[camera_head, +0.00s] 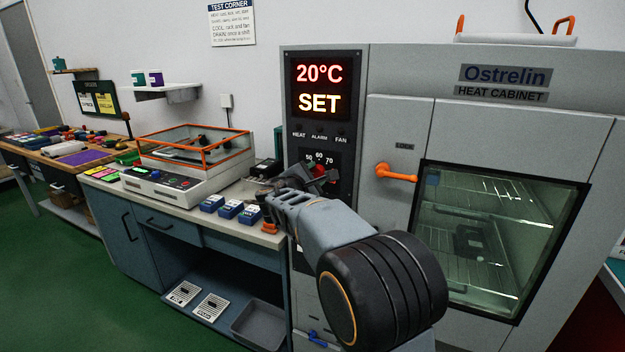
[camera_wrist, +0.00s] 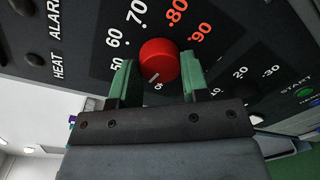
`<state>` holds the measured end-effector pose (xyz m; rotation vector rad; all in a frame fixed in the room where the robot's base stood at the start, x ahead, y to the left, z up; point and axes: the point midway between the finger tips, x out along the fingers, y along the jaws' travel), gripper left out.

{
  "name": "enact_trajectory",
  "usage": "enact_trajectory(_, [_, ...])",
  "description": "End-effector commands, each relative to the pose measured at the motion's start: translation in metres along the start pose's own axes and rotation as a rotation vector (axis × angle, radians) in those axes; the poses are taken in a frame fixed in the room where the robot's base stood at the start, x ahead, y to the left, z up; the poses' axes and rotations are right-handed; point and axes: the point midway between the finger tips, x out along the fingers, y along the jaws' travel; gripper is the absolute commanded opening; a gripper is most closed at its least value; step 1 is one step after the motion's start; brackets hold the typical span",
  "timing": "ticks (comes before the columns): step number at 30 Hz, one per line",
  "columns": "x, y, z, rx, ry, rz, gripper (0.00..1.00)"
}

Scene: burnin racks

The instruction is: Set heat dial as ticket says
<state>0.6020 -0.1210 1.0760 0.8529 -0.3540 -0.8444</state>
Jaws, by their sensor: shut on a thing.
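The red heat dial (camera_wrist: 158,60) shows in the wrist view, with numbers 50 to 90 around it. My gripper (camera_wrist: 158,68) is shut on the dial, one green finger on each side. The dial's white mark points toward the gripper palm, near a partly hidden number. In the head view my gripper (camera_head: 318,178) covers most of the dial, below the scale. The display (camera_head: 319,87) above reads 20°C and SET. The heat cabinet (camera_head: 400,130) has its door shut. Small notes (camera_head: 96,102) hang on a dark board at the left; their writing is too small to read.
A second scale (camera_wrist: 255,85) with 10, 20 and 30 and a START button lie beside the dial. An orange door handle (camera_head: 396,173) sticks out to the right of my gripper. A bench with an orange-framed clear box (camera_head: 195,150) stands left.

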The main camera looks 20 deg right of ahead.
Motion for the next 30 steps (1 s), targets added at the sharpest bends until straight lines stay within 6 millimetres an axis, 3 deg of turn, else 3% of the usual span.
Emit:
enact_trajectory(8, [0.000,-0.001,0.000,0.000,0.000,-0.002,0.18])
enact_trajectory(9, [0.000,-0.001,0.000,0.000,0.000,-0.002,0.45])
enact_trajectory(16, [0.000,0.000,0.000,-0.001,0.000,-0.001,0.67])
enact_trajectory(25, [-0.003,0.000,-0.001,-0.001,0.001,0.001,0.68])
enact_trajectory(30, [-0.024,0.001,-0.001,0.000,0.003,0.003,0.68])
